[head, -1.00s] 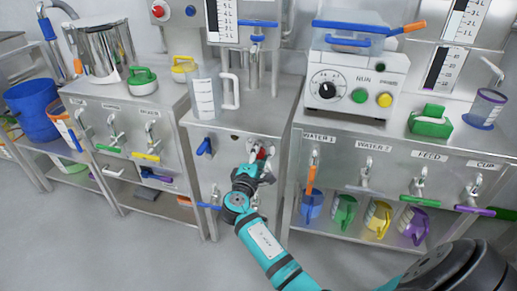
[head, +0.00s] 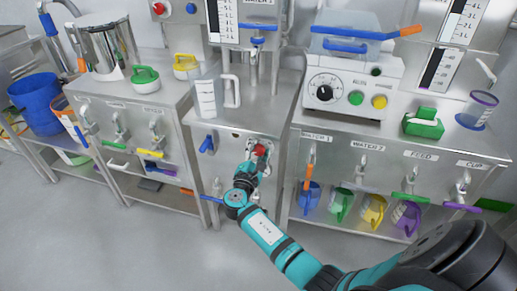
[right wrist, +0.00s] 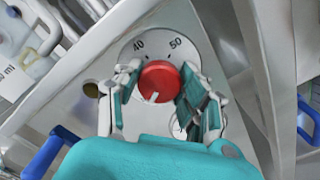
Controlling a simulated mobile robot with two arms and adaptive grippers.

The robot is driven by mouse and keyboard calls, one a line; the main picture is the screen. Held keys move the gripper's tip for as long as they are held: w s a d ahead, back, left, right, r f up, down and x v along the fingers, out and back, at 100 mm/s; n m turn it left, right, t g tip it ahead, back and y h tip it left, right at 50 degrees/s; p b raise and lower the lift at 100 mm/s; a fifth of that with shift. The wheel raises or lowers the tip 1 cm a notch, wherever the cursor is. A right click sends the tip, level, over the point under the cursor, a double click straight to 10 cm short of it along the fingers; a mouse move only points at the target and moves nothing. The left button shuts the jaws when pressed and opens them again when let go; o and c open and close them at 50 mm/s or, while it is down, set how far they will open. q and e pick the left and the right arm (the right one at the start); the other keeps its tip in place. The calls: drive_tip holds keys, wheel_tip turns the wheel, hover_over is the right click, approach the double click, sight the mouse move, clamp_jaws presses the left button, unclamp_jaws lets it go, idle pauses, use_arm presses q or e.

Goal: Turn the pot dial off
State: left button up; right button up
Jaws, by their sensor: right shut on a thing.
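The dial is a round red knob (head: 259,150) on the front of the middle steel cabinet. In the right wrist view the red knob (right wrist: 160,76) sits on a pale scale plate marked 40 and 50, with a white pointer line toward its lower edge. My right gripper (head: 257,158) is at the knob, its arm reaching up from the lower right. In the right wrist view its two fingers (right wrist: 158,92) stand on either side of the knob, closed on it. My left gripper is not in view.
A blue lever (head: 207,145) is left of the knob on the same cabinet. A clear jug (head: 207,98) stands above, near the cabinet's front edge. Steel benches with taps and coloured handles flank both sides. The grey floor (head: 130,245) in front is clear.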

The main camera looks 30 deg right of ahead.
idle(0.4)
drive_tip(key=o, duration=1.2)
drive_tip(key=v, duration=1.2)
